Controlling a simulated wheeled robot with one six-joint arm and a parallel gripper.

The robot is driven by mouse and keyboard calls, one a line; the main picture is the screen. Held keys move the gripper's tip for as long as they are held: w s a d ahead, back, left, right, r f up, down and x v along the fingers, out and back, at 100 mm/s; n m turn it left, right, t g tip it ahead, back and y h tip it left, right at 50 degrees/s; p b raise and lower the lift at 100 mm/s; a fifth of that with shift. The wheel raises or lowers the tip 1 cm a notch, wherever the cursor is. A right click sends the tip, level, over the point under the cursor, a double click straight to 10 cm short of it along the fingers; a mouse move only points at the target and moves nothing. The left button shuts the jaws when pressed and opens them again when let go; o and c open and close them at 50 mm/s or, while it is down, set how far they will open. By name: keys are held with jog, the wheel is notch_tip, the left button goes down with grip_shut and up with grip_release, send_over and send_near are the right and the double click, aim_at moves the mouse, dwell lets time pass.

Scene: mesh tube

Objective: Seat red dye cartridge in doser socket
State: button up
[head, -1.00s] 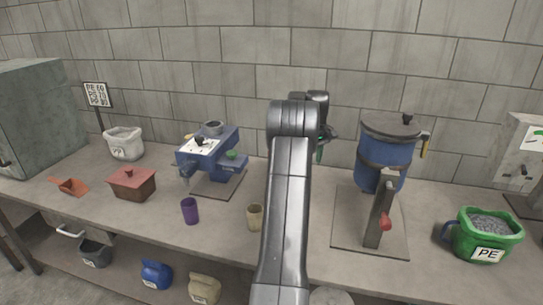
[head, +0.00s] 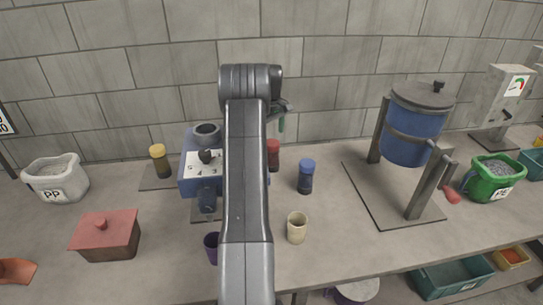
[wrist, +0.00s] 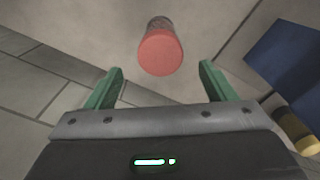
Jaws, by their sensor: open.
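The red dye cartridge (head: 273,154) stands upright on the bench just right of my arm in the head view. Its round red cap (wrist: 160,52) faces my camera in the wrist view. My gripper (wrist: 161,68) is open, with its green fingers apart on either side of the cap and not touching it. In the head view my gripper (head: 281,117) shows only in part, above the cartridge. The blue doser (head: 190,181) with a white dial panel stands left of my arm.
A blue-capped cartridge (head: 306,176) stands right of the red one, and a yellow-capped one (head: 159,161) left of the doser. A beige cup (head: 297,228) and purple cup (head: 211,247) stand in front. A blue drum mixer (head: 413,130) is at right. The wall runs behind.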

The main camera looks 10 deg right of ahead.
notch_tip(320, 180, down, 4)
jog(key=shift+d+f, duration=0.1)
jog(key=f, duration=0.1)
jog(key=f+p, duration=0.1)
jog(key=f, duration=0.1)
jog(key=f+p, duration=0.1)
jog(key=f, duration=0.1)
jog(key=shift+s, duration=0.25)
jog(key=c, duration=1.2)
